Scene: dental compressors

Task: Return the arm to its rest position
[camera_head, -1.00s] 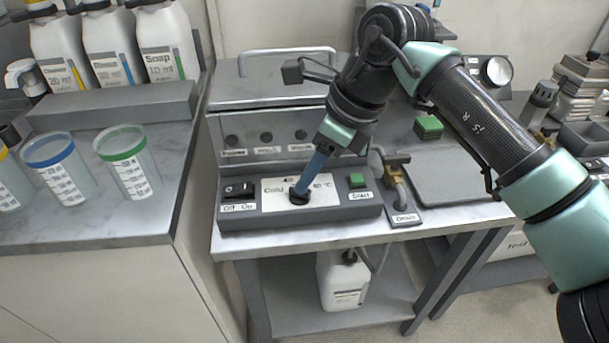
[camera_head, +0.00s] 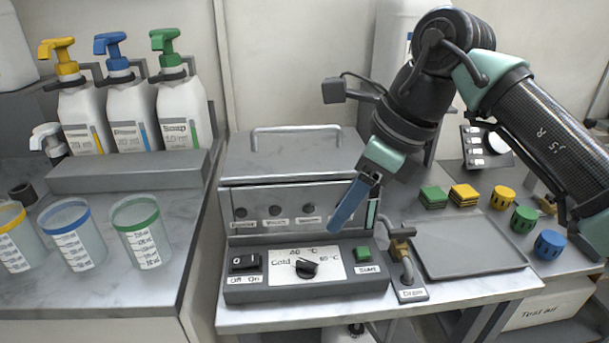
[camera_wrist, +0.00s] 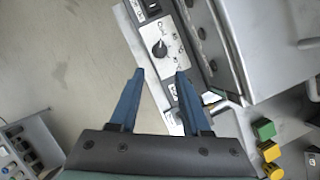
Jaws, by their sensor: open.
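My gripper (camera_head: 345,207) is raised above the right part of the machine's control panel, its blue fingers pointing down and left. In the wrist view the two blue fingers (camera_wrist: 160,75) stand apart with nothing between them. The grey machine (camera_head: 300,160) has a panel with a black dial (camera_head: 306,268), an off/on switch (camera_head: 245,263) and a green start button (camera_head: 362,254). The dial also shows in the wrist view (camera_wrist: 159,49), beyond the fingertips. The gripper is clear of the dial. My arm reaches in from the right.
Three pump bottles (camera_head: 130,115) stand on a ledge at left, with several measuring cups (camera_head: 73,240) in front. Right of the machine are a drain tap (camera_head: 404,262), a grey tray (camera_head: 465,250) and several green, yellow and blue pieces (camera_head: 550,244). Space above the tray is free.

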